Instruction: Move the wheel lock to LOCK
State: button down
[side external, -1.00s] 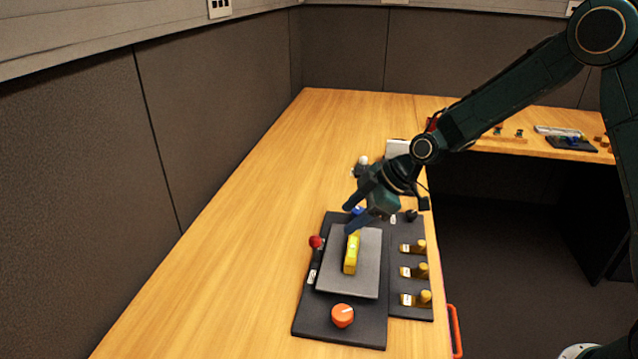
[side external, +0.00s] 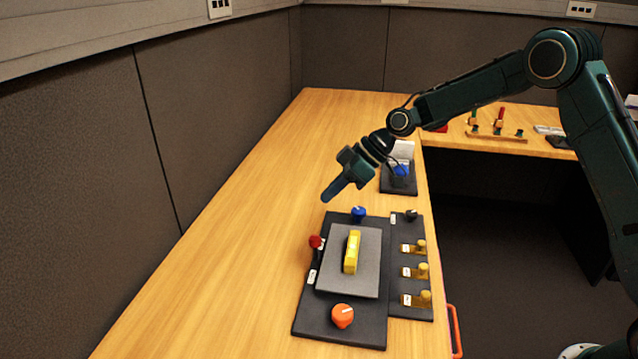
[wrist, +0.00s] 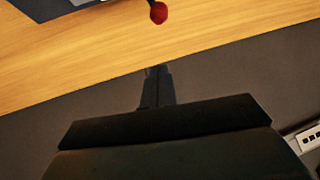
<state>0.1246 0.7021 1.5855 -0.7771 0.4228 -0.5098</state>
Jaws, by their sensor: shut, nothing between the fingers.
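The dark control panel (side external: 310,322) lies on the wooden desk. A red-tipped lever (side external: 316,242) stands at its left edge; its red ball also shows at the top of the wrist view (wrist: 158,12). A small white label (side external: 312,277) lies below it. A yellow piece (side external: 352,252) stands on the raised grey plate (side external: 335,285). I cannot tell from the pictures which control is the wheel lock, and the labels are too small to read. My gripper (side external: 327,198) is shut and empty, above the desk beyond the panel's far left corner, apart from every control.
A blue knob (side external: 358,213) sits at the panel's far edge and an orange knob (side external: 342,315) at its near end. Several yellow levers, including one at the near end (side external: 424,297), and a black knob (side external: 411,215) line the right strip. The desk left of the panel is clear.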

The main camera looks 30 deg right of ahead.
jog(key=w+d+m+g+h, duration=0.1)
jog(key=w+d+g, duration=0.2)
jog(key=d, duration=0.4)
jog(key=shift+w+d+g, duration=0.2)
jog(key=shift+d+g, duration=0.1)
jog(key=shift+d, duration=0.05)
jog(key=shift+a+f, duration=0.1)
send_near(315, 250)
jog(key=w+f, duration=0.1)
jog(key=w, duration=0.1)
jog(key=w+d+f, duration=0.1)
jog(key=w, duration=0.1)
jog(key=shift+w+f, duration=0.15)
jog(key=shift+f, duration=0.2)
jog(key=shift+s+a+f, duration=0.2)
jog(key=shift+s+a, duration=0.95)
jog(key=shift+a, duration=0.25)
jog(key=shift+s+a, duration=0.1)
